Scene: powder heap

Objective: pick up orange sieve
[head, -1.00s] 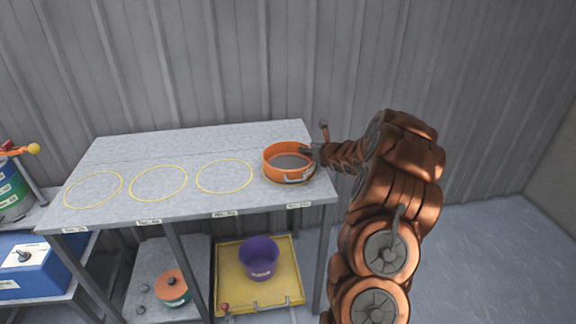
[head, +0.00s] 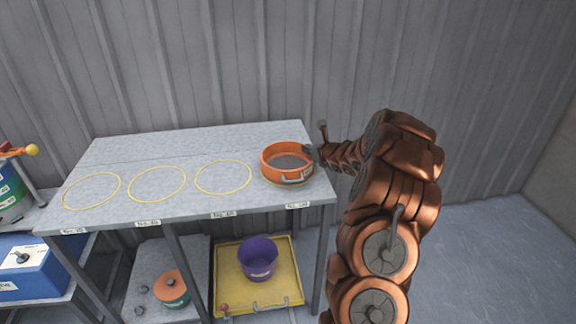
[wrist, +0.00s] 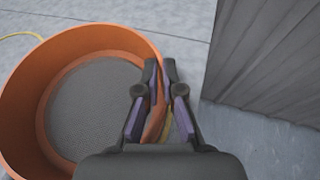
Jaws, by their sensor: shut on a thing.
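The orange sieve (head: 287,176) is at the right end of the grey table top, upright, with its mesh bottom visible inside. A small metal handle shows on its front. In the wrist view the sieve (wrist: 28,95) fills the left side, with its grey mesh in the middle. My gripper (wrist: 160,85) is shut on the right part of its wall, with one finger on each side. In the head view my gripper (head: 312,153) meets the sieve's right rim from the right. I cannot tell clearly whether the sieve's base touches the table.
The table (head: 130,213) has several yellow circles marked on it, and the left ones are empty. A purple bucket (head: 258,260) stands in a yellow tray (head: 230,299) below. A blue box (head: 28,275) stands at the left. A corrugated wall is close behind.

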